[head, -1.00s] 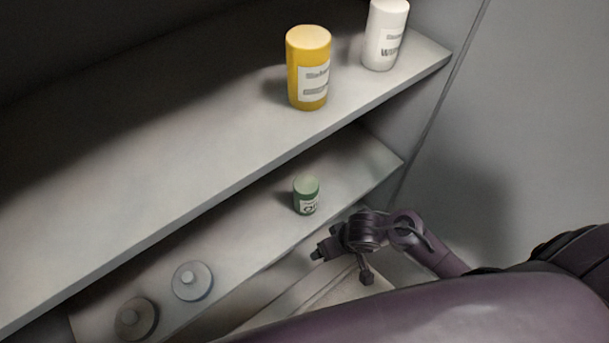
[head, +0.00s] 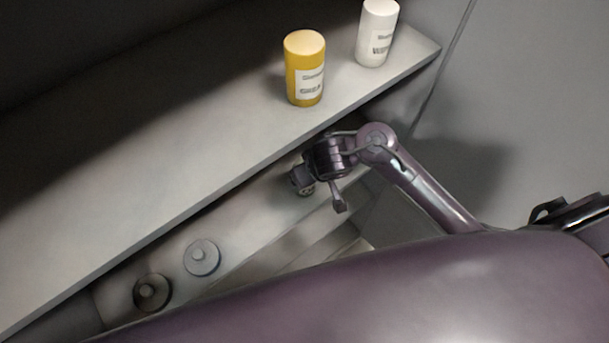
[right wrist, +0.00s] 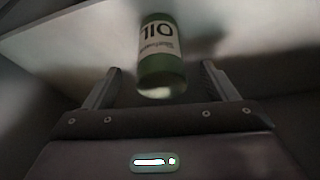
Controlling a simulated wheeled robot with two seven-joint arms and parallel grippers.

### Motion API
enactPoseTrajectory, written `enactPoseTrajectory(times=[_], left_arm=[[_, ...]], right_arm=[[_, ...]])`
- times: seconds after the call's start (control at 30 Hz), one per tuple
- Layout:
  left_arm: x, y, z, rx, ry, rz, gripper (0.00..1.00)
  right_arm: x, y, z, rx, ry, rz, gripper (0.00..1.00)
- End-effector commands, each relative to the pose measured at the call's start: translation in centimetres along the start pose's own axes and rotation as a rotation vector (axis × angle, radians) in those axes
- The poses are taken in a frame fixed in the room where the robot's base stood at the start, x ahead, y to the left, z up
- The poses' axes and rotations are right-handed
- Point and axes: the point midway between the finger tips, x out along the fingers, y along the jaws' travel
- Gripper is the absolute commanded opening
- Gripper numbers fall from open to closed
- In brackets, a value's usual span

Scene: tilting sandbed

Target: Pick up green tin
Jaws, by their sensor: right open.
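The green tin (right wrist: 162,65) has a white label reading OIL and shows in the right wrist view, ahead of and between the two fingers. It appears upside down there. My right gripper (right wrist: 160,75) is open, with a finger on either side of the tin and a gap to each. I cannot tell whether the tin is fully between the fingertips. In the head view my right gripper (head: 302,180) is at the lower shelf and hides most or all of the tin. My left gripper is not in view.
The upper shelf (head: 150,200) overhangs close above my right gripper and carries a yellow tin (head: 304,68) and a white bottle (head: 378,34). Two round knobbed discs, one pale (head: 202,258) and one dark (head: 152,293), lie on the lower shelf (head: 240,222) to the left.

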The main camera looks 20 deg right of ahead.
Motion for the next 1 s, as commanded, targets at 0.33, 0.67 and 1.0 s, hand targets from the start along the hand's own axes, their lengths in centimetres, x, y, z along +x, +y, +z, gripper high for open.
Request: enactPoseTrajectory(times=[0.33,0.67,1.0], left_arm=[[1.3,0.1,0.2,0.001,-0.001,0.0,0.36],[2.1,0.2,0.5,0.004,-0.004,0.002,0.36],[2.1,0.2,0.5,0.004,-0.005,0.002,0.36]], right_arm=[[3.0,0.1,-1.2,-0.003,-0.001,0.002,0.79],[5.7,0.0,-1.4,0.0,0.001,0.0,0.79],[5.6,0.0,-1.4,0.001,0.0,-0.001,0.56]])
